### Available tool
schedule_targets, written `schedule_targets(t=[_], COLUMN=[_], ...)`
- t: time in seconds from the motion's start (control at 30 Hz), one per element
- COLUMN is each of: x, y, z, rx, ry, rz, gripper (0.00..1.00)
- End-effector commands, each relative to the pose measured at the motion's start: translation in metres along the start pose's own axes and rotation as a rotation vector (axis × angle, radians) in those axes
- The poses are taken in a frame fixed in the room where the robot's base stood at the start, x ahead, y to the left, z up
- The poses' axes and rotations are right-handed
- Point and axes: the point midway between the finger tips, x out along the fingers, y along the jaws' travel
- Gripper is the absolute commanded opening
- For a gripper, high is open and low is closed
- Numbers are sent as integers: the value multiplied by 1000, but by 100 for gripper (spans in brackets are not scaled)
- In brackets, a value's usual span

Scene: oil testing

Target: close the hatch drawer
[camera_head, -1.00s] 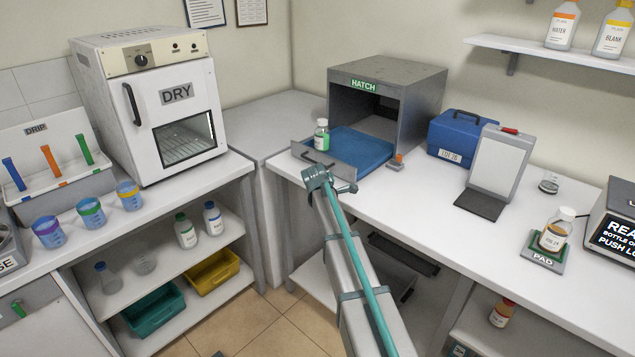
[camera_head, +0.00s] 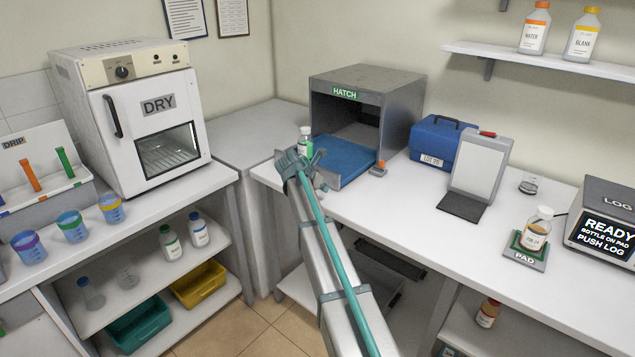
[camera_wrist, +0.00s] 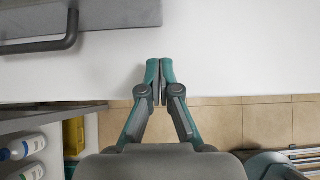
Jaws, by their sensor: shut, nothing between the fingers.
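The grey hatch box (camera_head: 398,110) stands on the bench with its front open. Its drawer, with a blue floor (camera_head: 345,155), is pulled out. A small bottle of green liquid (camera_head: 305,143) with a white cap stands near the drawer's front. My gripper (camera_head: 297,160) hides most of the drawer front in the head view. In the wrist view, my gripper (camera_wrist: 160,70) is shut and empty above the bench edge. The drawer's grey front panel (camera_wrist: 112,14) and dark bar handle (camera_wrist: 72,28) lie up and left of the fingertips, apart from them.
A blue case (camera_head: 437,140) and a clipboard-like stand (camera_head: 482,165) are further right. The white bench top (camera_wrist: 230,50) is clear right of the handle in the wrist view.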

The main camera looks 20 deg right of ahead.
Motion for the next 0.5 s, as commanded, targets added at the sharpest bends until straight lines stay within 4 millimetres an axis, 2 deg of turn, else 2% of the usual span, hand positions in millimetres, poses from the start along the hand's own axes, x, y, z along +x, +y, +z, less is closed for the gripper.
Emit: schedule_targets(t=[0.17, 0.3, 0.5], x=[33, 45, 56], y=[0, 1, 0], z=[2, 18, 27], rx=[1, 2, 2], ry=[2, 1, 1], rz=[-2, -1, 0], gripper=[0, 0, 0])
